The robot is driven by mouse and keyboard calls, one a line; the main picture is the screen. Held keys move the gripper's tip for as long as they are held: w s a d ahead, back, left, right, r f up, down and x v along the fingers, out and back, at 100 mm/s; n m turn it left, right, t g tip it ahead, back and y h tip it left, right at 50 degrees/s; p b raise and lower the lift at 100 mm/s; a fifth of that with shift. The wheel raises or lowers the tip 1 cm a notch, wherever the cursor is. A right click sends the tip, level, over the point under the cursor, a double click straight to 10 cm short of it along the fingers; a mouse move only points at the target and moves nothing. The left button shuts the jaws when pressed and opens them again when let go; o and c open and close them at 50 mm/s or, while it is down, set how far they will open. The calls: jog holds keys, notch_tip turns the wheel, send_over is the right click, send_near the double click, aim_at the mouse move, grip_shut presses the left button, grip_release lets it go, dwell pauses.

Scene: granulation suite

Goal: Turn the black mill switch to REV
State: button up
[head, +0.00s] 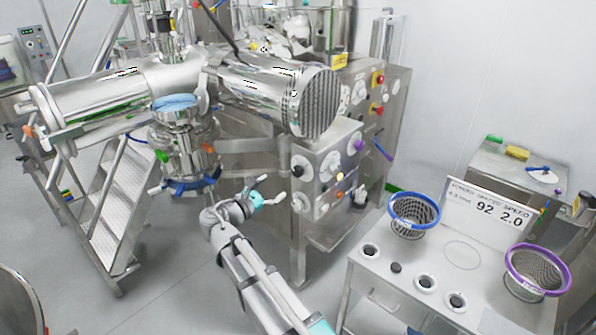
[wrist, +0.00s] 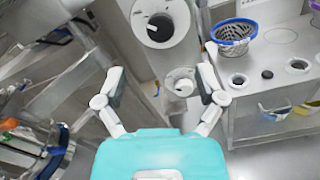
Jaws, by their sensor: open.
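A black switch knob (head: 298,171) on a round white plate is at the upper left of the steel control box's front face. In the wrist view, the black knob (wrist: 160,27) shows at the top, beyond my fingertips; I take it for the mill switch. Its REV mark and pointing direction are not readable. My gripper (head: 267,191) is in front of the box's left side, open and empty. In the wrist view, my gripper's fingers (wrist: 161,85) are spread wide. A white round dial (wrist: 180,82) shows between them, below the black knob, apparently untouched.
The control box (head: 322,185) carries several other knobs and buttons. A steel vessel and ladder (head: 113,190) stand left. A bench (head: 395,263) with blue (head: 414,211) and purple-rimmed baskets (head: 538,270) is at right.

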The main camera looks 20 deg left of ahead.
aim_at(295, 172)
jog(key=x, duration=1)
jog(key=shift+w+d, duration=0.1)
jog(key=shift+w, duration=0.15)
jog(key=shift+r, duration=0.1)
jog(key=c, duration=1.2)
